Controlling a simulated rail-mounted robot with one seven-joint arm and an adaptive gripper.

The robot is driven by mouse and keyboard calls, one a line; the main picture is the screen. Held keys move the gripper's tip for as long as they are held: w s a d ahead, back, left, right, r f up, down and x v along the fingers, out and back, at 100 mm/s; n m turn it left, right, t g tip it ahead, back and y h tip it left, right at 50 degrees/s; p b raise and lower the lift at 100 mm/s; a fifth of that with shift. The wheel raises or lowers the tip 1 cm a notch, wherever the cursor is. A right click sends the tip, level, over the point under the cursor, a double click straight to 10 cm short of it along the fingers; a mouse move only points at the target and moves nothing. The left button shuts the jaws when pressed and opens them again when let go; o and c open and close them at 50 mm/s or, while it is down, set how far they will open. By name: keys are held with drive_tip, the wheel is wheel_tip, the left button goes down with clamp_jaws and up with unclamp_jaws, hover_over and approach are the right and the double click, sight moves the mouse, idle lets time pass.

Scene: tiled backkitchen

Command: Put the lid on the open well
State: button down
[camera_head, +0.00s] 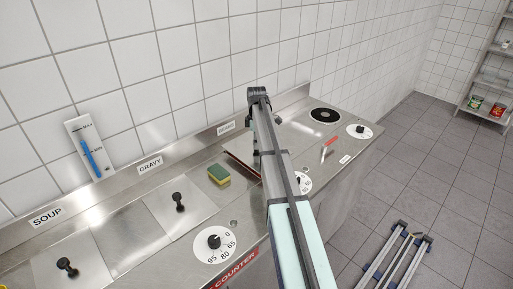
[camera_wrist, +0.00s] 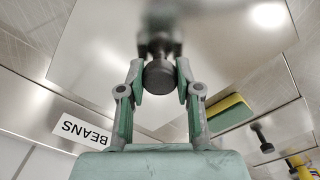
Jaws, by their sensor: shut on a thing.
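My gripper (camera_wrist: 159,70) is shut on the black knob (camera_wrist: 159,77) of a steel lid in the wrist view. The shiny lid plate (camera_wrist: 95,60) spreads out beyond the fingers. It lies by the BEANS label (camera_wrist: 82,132), which also shows in the head view (camera_head: 226,128). In the head view my arm covers the gripper, the knob and most of the well area. A dark reddish edge (camera_head: 240,164) shows just left of the arm. I cannot tell whether the lid is seated or held above the counter.
A green and yellow sponge (camera_head: 218,175) lies left of the arm. The gravy lid (camera_head: 158,205) and soup lid (camera_head: 45,270) have black knobs. White dials (camera_head: 214,245) line the front. A blue pen-like object (camera_head: 91,158) is on the wall.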

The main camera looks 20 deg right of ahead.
drive_tip(key=shift+f+p, duration=0.5)
drive_tip(key=shift+f, duration=1.3)
drive_tip(key=shift+f, duration=0.2)
drive_tip(key=c, duration=0.8)
unclamp_jaws()
wheel_tip(320, 180, up, 12)
drive_tip(key=b, duration=0.3)
drive_tip(key=shift+r, duration=0.2)
